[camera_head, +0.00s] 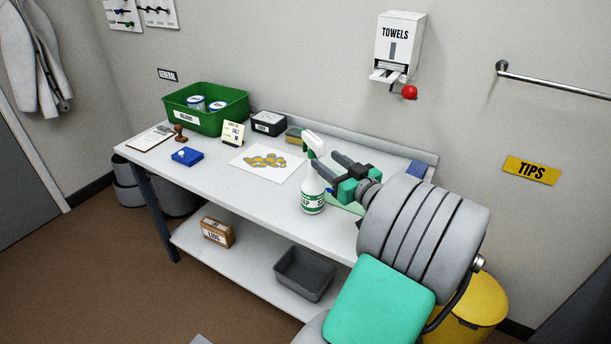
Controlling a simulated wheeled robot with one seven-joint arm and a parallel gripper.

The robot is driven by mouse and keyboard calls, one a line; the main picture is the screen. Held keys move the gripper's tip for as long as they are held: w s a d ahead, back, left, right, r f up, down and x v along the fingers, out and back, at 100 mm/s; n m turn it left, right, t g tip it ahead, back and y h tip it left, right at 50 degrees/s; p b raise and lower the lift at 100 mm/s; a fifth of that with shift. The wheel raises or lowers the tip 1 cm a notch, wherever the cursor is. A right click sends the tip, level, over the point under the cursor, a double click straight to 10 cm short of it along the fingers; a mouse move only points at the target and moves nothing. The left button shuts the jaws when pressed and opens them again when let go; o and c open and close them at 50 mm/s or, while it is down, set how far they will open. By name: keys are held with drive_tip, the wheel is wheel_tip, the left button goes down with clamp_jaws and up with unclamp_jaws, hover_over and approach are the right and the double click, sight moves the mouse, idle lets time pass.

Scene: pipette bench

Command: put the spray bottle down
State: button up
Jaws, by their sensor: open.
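The spray bottle (313,201) is upright at the front right part of the bench (245,205). It has a white body, a green-and-white label and a white and green spray head. Its base appears to rest on the bench top near the front edge. My gripper (325,161) reaches in from the right at the height of the bottle's neck. Its two dark fingers are open, near or around the neck, and they hide part of it. Whether a finger touches the bottle I cannot tell.
A sheet with yellow-brown shapes (266,163) lies left of the bottle, with a sponge (294,135) behind. A green bin (207,122), black box (268,124), blue pad (187,156) and clipboard (150,138) stand further left. A towel dispenser (397,45) hangs above.

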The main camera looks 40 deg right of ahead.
sight(314, 146)
drive_tip(key=shift+w+d+r, duration=0.25)
drive_tip(key=shift+w+d, duration=0.1)
drive_tip(key=shift+w, duration=0.3)
drive_tip(key=w, duration=0.2)
drive_tip(key=w+p, duration=0.1)
drive_tip(key=w, duration=0.1)
drive_tip(key=w+p, duration=0.1)
drive_tip(key=w, duration=0.1)
drive_tip(key=shift+w+d, duration=0.3)
drive_tip(key=shift+d, duration=0.05)
drive_tip(key=shift+s, duration=0.1)
drive_tip(key=shift+c, duration=0.4)
clamp_jaws()
